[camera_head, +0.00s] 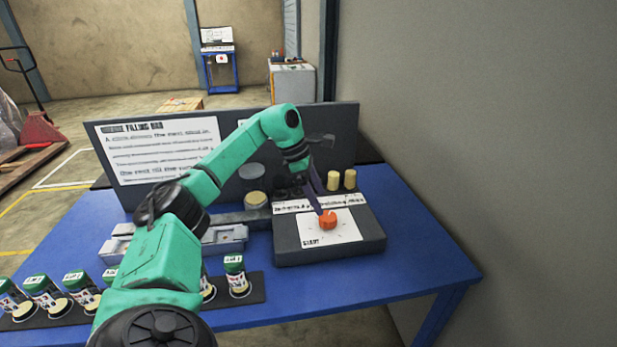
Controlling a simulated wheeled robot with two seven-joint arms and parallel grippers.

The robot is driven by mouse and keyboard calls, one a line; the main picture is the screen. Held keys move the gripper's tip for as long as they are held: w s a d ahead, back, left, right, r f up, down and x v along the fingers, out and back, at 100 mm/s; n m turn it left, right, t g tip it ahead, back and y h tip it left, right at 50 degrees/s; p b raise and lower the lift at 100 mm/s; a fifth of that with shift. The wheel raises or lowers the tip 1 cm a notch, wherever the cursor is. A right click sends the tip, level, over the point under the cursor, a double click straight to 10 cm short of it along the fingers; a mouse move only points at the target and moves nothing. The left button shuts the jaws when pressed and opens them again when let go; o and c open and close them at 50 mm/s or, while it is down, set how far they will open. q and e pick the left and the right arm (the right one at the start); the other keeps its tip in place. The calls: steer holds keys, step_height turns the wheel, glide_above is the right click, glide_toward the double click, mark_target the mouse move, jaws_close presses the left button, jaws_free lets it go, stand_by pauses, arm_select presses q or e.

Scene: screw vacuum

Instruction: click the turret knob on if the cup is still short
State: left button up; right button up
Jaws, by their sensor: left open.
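The orange turret knob (327,221) sits on a white dial plate on top of the dark box (330,252) at the right of the blue table. My left gripper (319,208) is open, pointing down with its fingertips at or just above the knob; I cannot tell whether they touch it. Several green and white cups (237,276) stand in a row along the front left of the table. A yellowish round piece (256,199) shows behind my left arm, left of the dark box. My arm hides part of the row and the grey tray. My right gripper is not in view.
A dark panel with a white text sign (158,149) stands at the back of the table. Two yellowish cylinders (341,179) stand behind the dark box. A grey tray (222,239) lies behind the cups. The blue table (420,253) is bare at the right, near the wall.

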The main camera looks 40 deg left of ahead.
arm_select(q)
steer(key=v, duration=0.8)
steer(key=shift+r+p, duration=0.2)
steer(key=shift+p, duration=0.25)
steer(key=shift+s, duration=0.1)
